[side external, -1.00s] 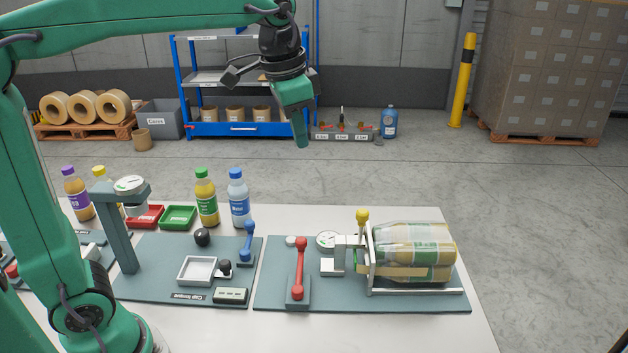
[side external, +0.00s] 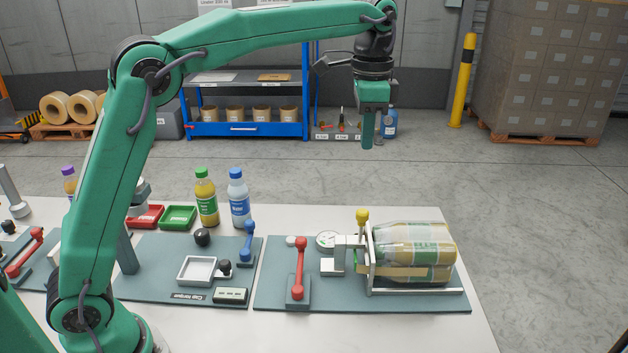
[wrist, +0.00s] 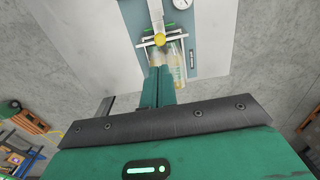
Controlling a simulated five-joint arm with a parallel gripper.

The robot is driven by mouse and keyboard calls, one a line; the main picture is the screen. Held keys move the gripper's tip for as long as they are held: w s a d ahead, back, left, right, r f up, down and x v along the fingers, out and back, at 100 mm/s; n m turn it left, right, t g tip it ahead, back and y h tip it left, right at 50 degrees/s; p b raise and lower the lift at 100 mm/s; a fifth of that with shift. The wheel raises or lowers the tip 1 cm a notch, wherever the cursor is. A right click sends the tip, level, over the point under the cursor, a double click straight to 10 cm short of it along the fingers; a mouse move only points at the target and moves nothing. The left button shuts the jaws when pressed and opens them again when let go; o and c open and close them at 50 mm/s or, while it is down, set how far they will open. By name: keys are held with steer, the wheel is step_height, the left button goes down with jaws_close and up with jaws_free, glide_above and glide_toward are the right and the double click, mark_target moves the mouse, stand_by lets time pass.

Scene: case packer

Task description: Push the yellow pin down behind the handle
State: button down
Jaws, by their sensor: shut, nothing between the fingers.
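The yellow pin (side external: 362,215) stands upright with its round knob at the top, by the metal frame (side external: 371,270) of the case packer. It also shows in the wrist view (wrist: 160,39), just beyond my fingertips. A red-knobbed handle (side external: 299,268) stands upright on the same plate, left of the pin. Bottles (side external: 412,246) with green labels lie sideways in the frame. My gripper (side external: 368,143) is shut and empty, pointing down, well above the pin and apart from it. Its closed fingers also show in the wrist view (wrist: 161,75).
A blue lever (side external: 248,243), a white square tray (side external: 197,270) and a round gauge (side external: 327,240) stand on the table plates. Two upright bottles, green-capped (side external: 206,200) and blue-capped (side external: 238,200), stand at the back. The air around the pin's top is clear.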

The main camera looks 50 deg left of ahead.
mark_target(362, 211)
steer(key=shift+w+f, duration=0.1)
steer(key=shift+f, duration=0.05)
stand_by(0.4)
step_height(362, 211, down, 14)
steer(key=shift+r, duration=0.1)
stand_by(0.7)
steer(key=shift+f, duration=2.15)
step_height(362, 211, up, 15)
steer(key=shift+f, duration=0.15)
steer(key=shift+d, duration=0.1)
